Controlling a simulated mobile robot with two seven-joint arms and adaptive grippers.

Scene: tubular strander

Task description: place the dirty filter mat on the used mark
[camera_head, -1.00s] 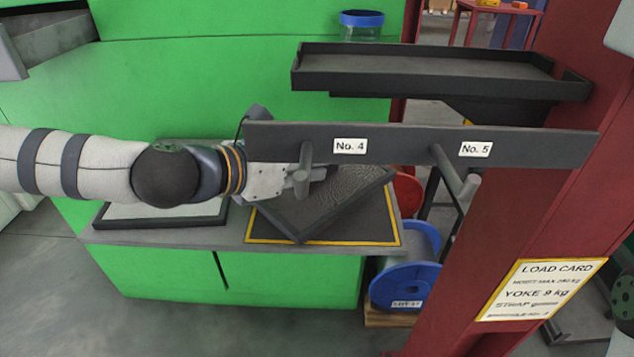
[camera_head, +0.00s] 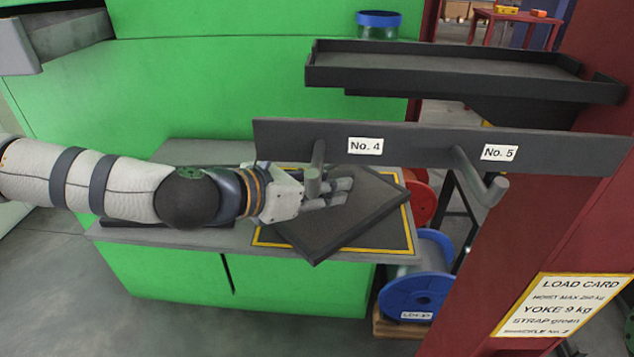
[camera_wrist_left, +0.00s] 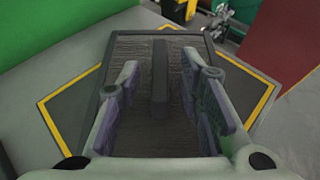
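The dirty filter mat (camera_head: 350,222) is a dark framed rectangle with a raised middle bar, seen in the left wrist view (camera_wrist_left: 137,50). It is turned at an angle over the yellow-bordered used mark (camera_head: 395,238) on the grey ledge. Its near corner overlaps the mark's front line; I cannot tell whether all of it touches the ledge. The mark's corners show on both sides of the mat in the wrist view (camera_wrist_left: 75,105). My left gripper (camera_head: 342,191) is over the mat. Its fingers (camera_wrist_left: 160,62) are apart on either side of the bar, with gaps. My right gripper is out of view.
A dark rail (camera_head: 430,146) with pegs, labelled No. 4 and No. 5, crosses in front of the ledge. A black tray shelf (camera_head: 450,70) is above it. A red post (camera_head: 560,220) stands at right, with a blue spool (camera_head: 415,290) below. My arm covers most of another framed piece (camera_head: 150,223).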

